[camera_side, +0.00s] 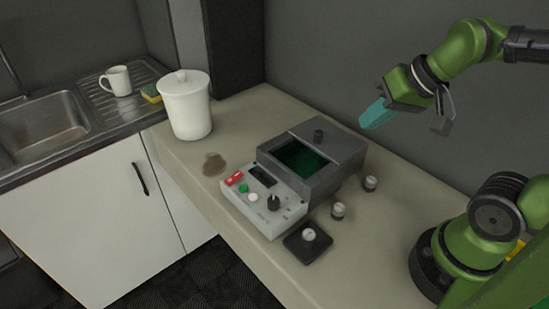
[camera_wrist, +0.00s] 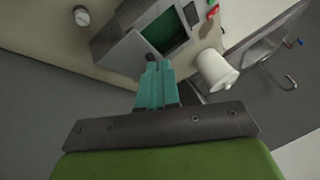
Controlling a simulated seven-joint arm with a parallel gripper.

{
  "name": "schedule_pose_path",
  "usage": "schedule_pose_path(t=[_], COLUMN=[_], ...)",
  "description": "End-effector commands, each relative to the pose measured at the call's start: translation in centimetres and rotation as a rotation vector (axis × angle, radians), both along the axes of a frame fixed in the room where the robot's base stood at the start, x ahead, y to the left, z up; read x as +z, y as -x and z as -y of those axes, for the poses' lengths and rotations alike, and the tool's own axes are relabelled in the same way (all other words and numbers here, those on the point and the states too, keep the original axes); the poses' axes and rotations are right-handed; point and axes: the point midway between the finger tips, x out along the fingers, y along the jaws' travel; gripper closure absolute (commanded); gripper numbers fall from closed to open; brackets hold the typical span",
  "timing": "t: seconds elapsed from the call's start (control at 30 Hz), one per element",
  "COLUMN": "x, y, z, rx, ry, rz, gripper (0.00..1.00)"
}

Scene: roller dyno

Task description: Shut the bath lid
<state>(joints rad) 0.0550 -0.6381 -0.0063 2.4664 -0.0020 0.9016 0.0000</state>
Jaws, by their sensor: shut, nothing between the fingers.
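The bath is a dark grey box (camera_side: 318,185) on the counter, with a green interior (camera_side: 300,160) showing through its open front-left part. Its flat grey lid (camera_side: 335,143) lies over the back-right part and carries a small black knob (camera_side: 318,136). My gripper (camera_side: 368,122) has teal fingers, shut and empty, in the air above and right of the bath, apart from it. In the wrist view the fingertips (camera_wrist: 158,66) appear in front of the bath, and its green opening (camera_wrist: 166,31) shows beyond them.
A control panel (camera_side: 264,201) with buttons and a black knob adjoins the bath's front. Small metal weights (camera_side: 338,211) stand right of it, one on a black pad (camera_side: 307,247). The right counter is mostly clear.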

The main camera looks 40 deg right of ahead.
Motion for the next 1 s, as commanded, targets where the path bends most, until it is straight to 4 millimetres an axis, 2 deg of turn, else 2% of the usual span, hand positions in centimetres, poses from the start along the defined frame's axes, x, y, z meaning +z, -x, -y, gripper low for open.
schedule_pose_path(t=[0.3,0.63,0.73,0.87,1.0], x=[-1.1,-3.8,-3.7,-1.9,-2.1], y=[-7.4,-13.5,-14.7,-15.2,-14.9], z=[6.7,14.6,15.7,15.2,14.6], rx=[-0.318,-0.775,-0.892,-0.969,-1.001], ry=[-0.148,-0.386,-0.449,-0.503,-0.525], rz=[-0.307,-0.649,-0.723,-0.758,-0.791], gripper=[1.00,1.00,1.00,1.00,1.00])
